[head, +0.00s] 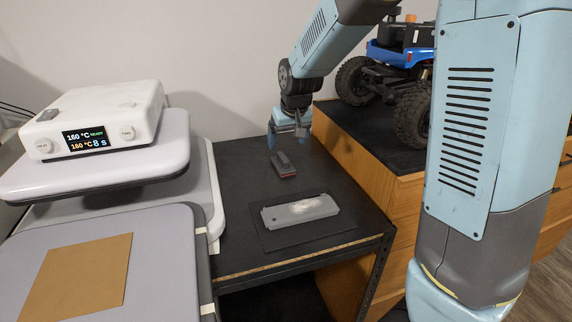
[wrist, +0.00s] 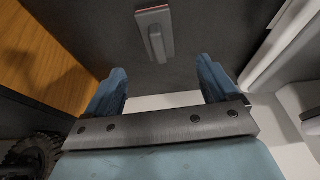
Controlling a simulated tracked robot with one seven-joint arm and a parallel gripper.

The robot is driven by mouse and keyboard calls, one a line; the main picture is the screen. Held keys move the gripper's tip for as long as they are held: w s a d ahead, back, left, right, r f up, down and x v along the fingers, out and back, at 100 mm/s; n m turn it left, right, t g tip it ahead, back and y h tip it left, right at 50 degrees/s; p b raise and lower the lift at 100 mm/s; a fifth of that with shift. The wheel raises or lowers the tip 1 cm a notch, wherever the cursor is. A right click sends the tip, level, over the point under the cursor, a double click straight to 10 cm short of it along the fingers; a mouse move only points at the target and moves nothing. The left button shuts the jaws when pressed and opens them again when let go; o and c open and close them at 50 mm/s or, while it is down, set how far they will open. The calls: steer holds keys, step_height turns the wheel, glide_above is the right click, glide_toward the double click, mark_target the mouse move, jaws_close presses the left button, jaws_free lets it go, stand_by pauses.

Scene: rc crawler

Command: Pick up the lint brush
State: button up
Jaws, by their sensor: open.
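The lint brush (head: 284,166) lies on the black table top, a small dark grey block with a handle on top and a reddish lower edge. In the wrist view the lint brush (wrist: 155,32) shows beyond the fingertips, with its handle facing up and a red line along its top edge. My gripper (head: 287,138) is above and behind the brush in the head view, apart from it. In the wrist view my gripper (wrist: 160,80) has its two blue fingers spread wide with nothing between them.
A grey tray-like piece (head: 299,211) lies on a dark mat (head: 290,237) near the table's front. A heat press (head: 92,160) stands left. A blue RC crawler (head: 395,72) sits on a wooden cabinet (head: 352,165) right. Table around the brush is clear.

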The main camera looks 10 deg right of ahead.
mark_target(283, 156)
steer(key=x, duration=0.5)
steer(key=shift+w+f, duration=0.15)
steer(key=shift+f, duration=0.15)
steer(key=x, duration=0.3)
steer(key=shift+w+f, duration=0.1)
steer(key=shift+w, duration=0.35)
steer(key=shift+x, duration=0.8)
steer(key=shift+c, duration=0.4)
steer(key=c, duration=1.1)
